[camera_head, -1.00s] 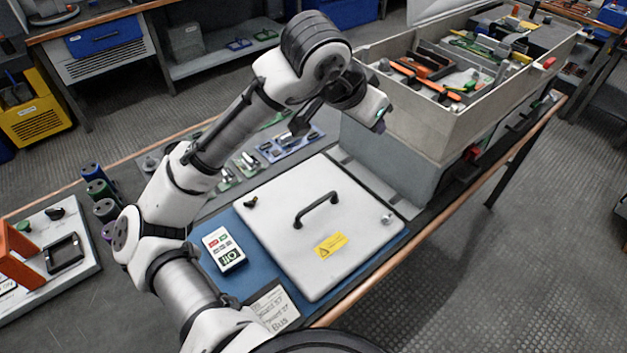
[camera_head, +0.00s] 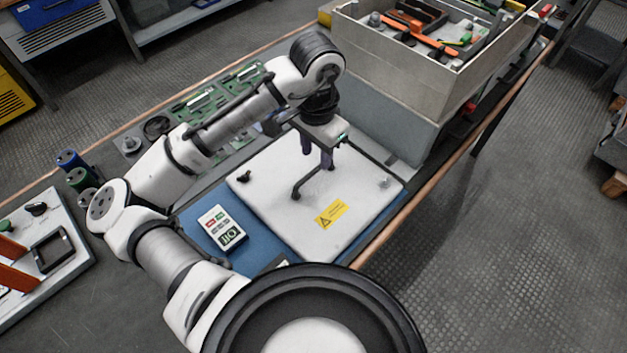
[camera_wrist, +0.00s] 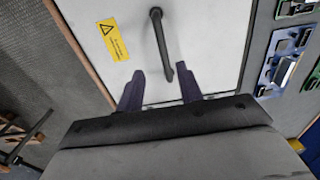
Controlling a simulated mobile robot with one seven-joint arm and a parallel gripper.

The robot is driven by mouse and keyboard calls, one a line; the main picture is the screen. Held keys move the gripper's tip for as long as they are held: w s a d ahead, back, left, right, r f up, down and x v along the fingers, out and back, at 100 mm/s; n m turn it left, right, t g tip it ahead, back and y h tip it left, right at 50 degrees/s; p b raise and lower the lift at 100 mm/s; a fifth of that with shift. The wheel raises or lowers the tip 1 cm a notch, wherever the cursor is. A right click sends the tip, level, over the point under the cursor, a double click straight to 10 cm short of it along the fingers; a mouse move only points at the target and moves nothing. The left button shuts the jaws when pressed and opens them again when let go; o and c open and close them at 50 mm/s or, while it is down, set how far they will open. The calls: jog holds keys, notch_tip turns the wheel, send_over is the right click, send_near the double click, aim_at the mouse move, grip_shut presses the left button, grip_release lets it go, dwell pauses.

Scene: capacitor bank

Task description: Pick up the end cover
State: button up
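The end cover (camera_head: 352,205) is a flat white square panel lying on a blue mat, with a black bar handle and a yellow warning label (camera_head: 331,214). The black handle (camera_head: 309,180) rises from the middle of the cover. My gripper (camera_head: 316,158) is above the cover, pointing down at the far end of the handle. In the wrist view the cover (camera_wrist: 205,40) fills the top middle. There my gripper's two dark fingers (camera_wrist: 161,90) are apart, and the near end of the handle (camera_wrist: 167,55) shows between and beyond them. The gap between them holds nothing gripped.
A grey bin of tools (camera_head: 430,50) stands on a grey box close behind the cover. A handheld meter (camera_head: 222,228) lies on the blue mat (camera_head: 200,203) at left. Green circuit boards (camera_head: 205,100) lie behind my arm. The bench edge (camera_head: 410,205) runs along the right.

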aim_at(314, 170)
jog(key=shift+w+a+f+p, duration=0.15)
jog(key=shift+f+p, duration=0.05)
jog(key=shift+f, duration=1.25)
jog(key=shift+w+a+f+p, duration=0.1)
jog(key=shift+f+p, duration=0.1)
jog(key=shift+f, duration=1.2)
grip_shut()
jog(key=shift+r, duration=0.1)
